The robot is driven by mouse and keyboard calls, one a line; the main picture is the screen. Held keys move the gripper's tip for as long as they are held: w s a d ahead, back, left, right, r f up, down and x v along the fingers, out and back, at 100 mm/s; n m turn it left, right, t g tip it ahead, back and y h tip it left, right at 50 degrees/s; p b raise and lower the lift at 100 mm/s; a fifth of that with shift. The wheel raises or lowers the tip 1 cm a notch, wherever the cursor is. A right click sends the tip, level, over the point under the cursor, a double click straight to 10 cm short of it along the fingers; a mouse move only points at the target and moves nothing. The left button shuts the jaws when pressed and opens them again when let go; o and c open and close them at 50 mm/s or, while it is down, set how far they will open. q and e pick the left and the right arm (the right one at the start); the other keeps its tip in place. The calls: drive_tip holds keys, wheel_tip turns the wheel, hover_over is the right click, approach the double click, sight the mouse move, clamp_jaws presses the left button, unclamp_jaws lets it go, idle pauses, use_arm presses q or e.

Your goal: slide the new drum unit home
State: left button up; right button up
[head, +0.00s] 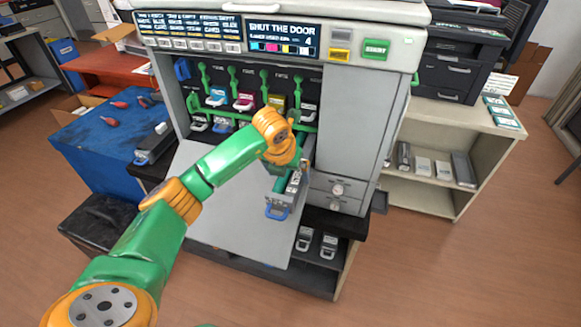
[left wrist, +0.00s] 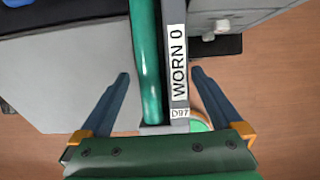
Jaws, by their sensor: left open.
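The printer (head: 345,130) stands with its front door (head: 215,190) folded down. Its screen (head: 283,40) reads "SHUT THE DOOR". A drum unit with a blue handle (head: 277,212) sticks out of the right part of the opening. In the left wrist view this unit shows a green drum (left wrist: 147,60) and a label (left wrist: 179,62) reading "WORN 0". My left gripper (left wrist: 160,85) is open, with one finger on each side of the unit and visible gaps between. In the head view my left wrist (head: 280,135) hides part of the opening. I cannot tell which unit is the new drum.
Coloured toner cartridges (head: 243,100) sit behind green levers in the printer. Several units stand on the right shelf (head: 440,198), and two (head: 304,238) below the printer. Floor at right is clear.

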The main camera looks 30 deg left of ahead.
use_arm(q)
drive_tip(key=shift+s+d, duration=0.15)
drive_tip(key=shift+s, duration=0.4)
drive_tip(key=shift+s+d, duration=0.15)
drive_tip(key=shift+s, duration=0.4)
drive_tip(key=shift+r, duration=0.1)
drive_tip(key=p+v, duration=0.5)
drive_tip(key=v, duration=0.2)
drive_tip(key=shift+s, duration=0.25)
drive_tip(key=shift+s+d+r, duration=0.1)
drive_tip(key=shift+s+r, duration=0.2)
